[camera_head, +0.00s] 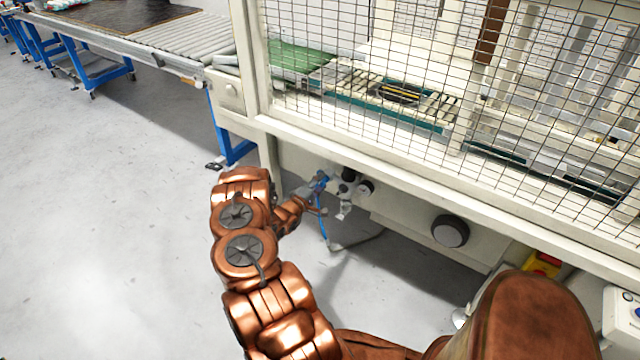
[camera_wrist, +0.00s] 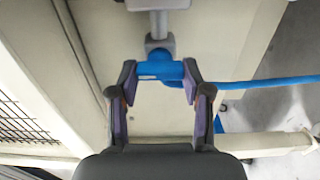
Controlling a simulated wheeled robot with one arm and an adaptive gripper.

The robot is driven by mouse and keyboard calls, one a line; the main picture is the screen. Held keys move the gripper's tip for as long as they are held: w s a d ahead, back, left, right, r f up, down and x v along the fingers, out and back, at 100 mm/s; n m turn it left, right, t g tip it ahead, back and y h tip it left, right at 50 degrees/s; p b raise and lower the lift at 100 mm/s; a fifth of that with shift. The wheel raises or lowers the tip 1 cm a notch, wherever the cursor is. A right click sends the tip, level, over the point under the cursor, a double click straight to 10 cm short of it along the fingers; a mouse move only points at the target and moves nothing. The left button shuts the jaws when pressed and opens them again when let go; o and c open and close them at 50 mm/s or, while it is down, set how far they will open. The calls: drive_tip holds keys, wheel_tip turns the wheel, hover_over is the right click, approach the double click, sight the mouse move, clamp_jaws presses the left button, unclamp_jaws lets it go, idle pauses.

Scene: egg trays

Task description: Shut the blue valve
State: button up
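The blue valve (camera_wrist: 160,70) is a small blue fitting below a grey metal stem at the top middle of the wrist view. It also shows small in the head view (camera_head: 321,183), on the lower front of the machine. My gripper (camera_wrist: 159,76) has its fingertips on either side of the blue part, one at its left end and one at its right. The fingers are spread wide with purple pads facing inward. I cannot tell whether the fingertips press on the blue part. In the head view my gripper (camera_head: 308,190) is small and partly merges with the valve.
A blue hose (camera_wrist: 265,84) runs right from the valve in the wrist view. In the head view, dark knobs (camera_head: 365,187) sit right of the valve, and a large round grey knob (camera_head: 450,231) is further right. A wire-mesh cage (camera_head: 350,60) stands above. Open floor (camera_head: 110,200) lies left.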

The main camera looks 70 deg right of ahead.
drive_tip(key=o, duration=0.4)
drive_tip(key=shift+a, duration=0.1)
drive_tip(key=v, duration=1.1)
drive_tip(key=shift+a, duration=0.35)
drive_tip(key=shift+w, duration=0.1)
